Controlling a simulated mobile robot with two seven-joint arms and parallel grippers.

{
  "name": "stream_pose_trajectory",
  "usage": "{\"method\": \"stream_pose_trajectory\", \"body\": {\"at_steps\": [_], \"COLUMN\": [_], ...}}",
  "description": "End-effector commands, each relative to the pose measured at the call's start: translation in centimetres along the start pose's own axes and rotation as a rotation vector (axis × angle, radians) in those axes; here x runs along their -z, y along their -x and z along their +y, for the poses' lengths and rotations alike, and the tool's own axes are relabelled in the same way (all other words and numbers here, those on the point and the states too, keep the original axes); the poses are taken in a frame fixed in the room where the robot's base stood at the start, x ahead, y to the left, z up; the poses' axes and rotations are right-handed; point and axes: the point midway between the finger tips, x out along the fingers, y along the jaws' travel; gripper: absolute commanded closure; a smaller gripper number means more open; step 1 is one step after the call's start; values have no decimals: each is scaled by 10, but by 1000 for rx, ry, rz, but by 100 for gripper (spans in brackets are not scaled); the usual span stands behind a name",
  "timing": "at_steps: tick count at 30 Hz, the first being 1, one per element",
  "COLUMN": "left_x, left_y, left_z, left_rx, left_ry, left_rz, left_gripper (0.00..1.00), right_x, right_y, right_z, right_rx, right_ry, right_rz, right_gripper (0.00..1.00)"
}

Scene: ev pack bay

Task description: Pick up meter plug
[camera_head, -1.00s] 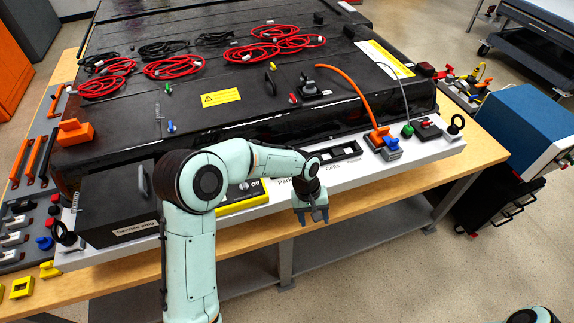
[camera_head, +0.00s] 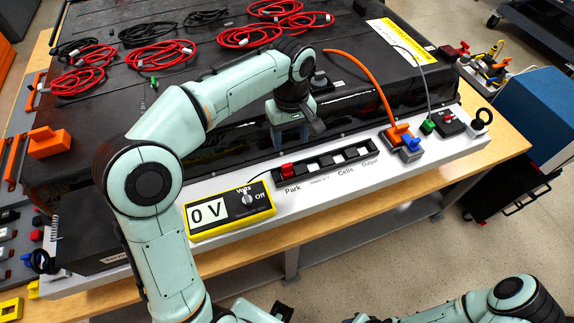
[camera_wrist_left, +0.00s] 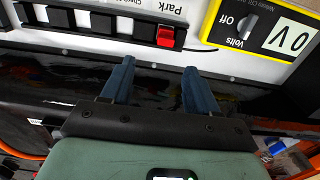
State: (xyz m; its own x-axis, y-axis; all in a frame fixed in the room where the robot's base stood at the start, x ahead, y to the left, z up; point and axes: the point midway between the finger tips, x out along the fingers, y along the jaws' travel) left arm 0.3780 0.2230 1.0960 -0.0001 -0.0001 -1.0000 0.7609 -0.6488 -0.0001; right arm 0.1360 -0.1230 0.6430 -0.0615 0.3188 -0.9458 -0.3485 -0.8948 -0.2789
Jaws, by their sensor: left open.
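The meter plug, a small red block (camera_head: 287,171), sits in the slot marked Park at the left end of a black socket strip (camera_head: 325,163). A thin dark lead runs from it toward the yellow multimeter (camera_head: 228,211), which reads 0 V. My left gripper (camera_head: 289,143) is open and empty, pointing down behind the strip, apart from the plug. In the left wrist view the plug (camera_wrist_left: 166,36) lies just beyond the two blue fingertips (camera_wrist_left: 158,72), between the empty sockets and the multimeter (camera_wrist_left: 262,35). My right arm shows at the lower right, its gripper out of view.
The black pack (camera_head: 350,100) stands close behind the strip, with red cables (camera_head: 160,55) on top. An orange plug with an orange cable (camera_head: 397,132) and a blue block (camera_head: 411,147) stand to the right. The white ledge (camera_head: 340,187) in front of the strip is clear.

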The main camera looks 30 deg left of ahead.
Motion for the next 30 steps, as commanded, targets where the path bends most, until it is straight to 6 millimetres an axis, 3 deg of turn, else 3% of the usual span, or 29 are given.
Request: {"method": "stream_pose_trajectory", "body": {"at_steps": [1, 6, 14, 23, 30], "left_x": [-1, -1, 0, 0, 0], "left_y": [-16, -46, -65, -107, -112], "left_z": [-2, -2, -2, -8, -8], "left_rx": [6, 5, 2, 3, -1], "left_ry": [0, 0, -1, 0, 0], "left_rz": [-5, -5, -2, -4, -1], "left_gripper": [40, 40, 40, 40, 40], "right_x": [-4, -7, -8, -10, -10], "right_y": [-6, -13, -16, -21, -21], "right_z": [4, 7, 8, 11, 11], "right_rx": [-2, -4, -4, -5, -5], "right_ry": [-2, -4, -4, -5, -5], "right_rz": [-6, -11, -12, -15, -15], "right_gripper": [64, 64, 64, 64, 64]}}
